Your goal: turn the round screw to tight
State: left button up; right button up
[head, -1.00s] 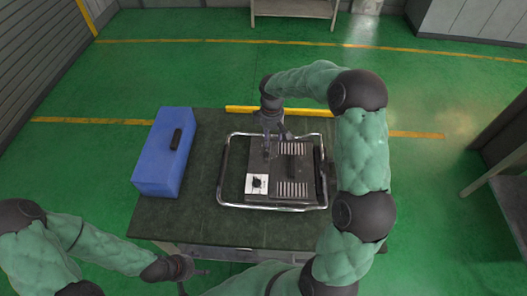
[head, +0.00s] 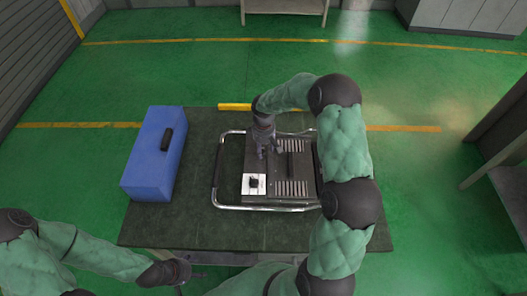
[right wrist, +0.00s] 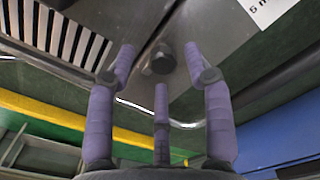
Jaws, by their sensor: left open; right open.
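The heating element (head: 303,168) is a dark grey box with slotted vents and a metal tube frame, lying on the table. The round screw (right wrist: 163,60) is a small dark knob on its metal surface in the right wrist view; in the head view my gripper seems to hide it. My right gripper (head: 266,152) is over the upper left part of the box. In the right wrist view its purple fingers (right wrist: 162,75) are spread apart, with the screw between their tips; I cannot tell whether any touches it. My left gripper (head: 187,283) is open, low at the table's front edge.
A blue case (head: 148,165) stands on the left of the dark table (head: 195,222). A black knob on a white plate (head: 253,184) is at the box's front left. A yellow bar (head: 235,107) lies at the table's back edge. The table's front strip is clear.

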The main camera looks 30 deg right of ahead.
jog(key=shift+f, duration=0.85)
grip_shut()
jog(key=shift+s+f+m+b, duration=0.15)
jog(key=shift+m+b, duration=0.25)
jog(key=shift+m, duration=0.3)
jog(key=shift+a+m+b, duration=0.1)
jog(key=shift+m+b, duration=0.3)
jog(key=shift+m, duration=0.6)
jog(key=m+b, duration=0.1)
jog(key=m, duration=0.4)
jog(key=shift+s+a+f+b, duration=0.1)
jog(key=shift+a+f+b, duration=0.05)
jog(key=shift+b, duration=0.25)
jog(key=m+b, duration=0.1)
jog(key=m, duration=0.4)
jog(key=shift+a, duration=0.1)
jog(key=m+b, duration=0.1)
jog(key=m, duration=0.3)
jog(key=shift+a, duration=0.15)
jog(key=shift+m, duration=0.3)
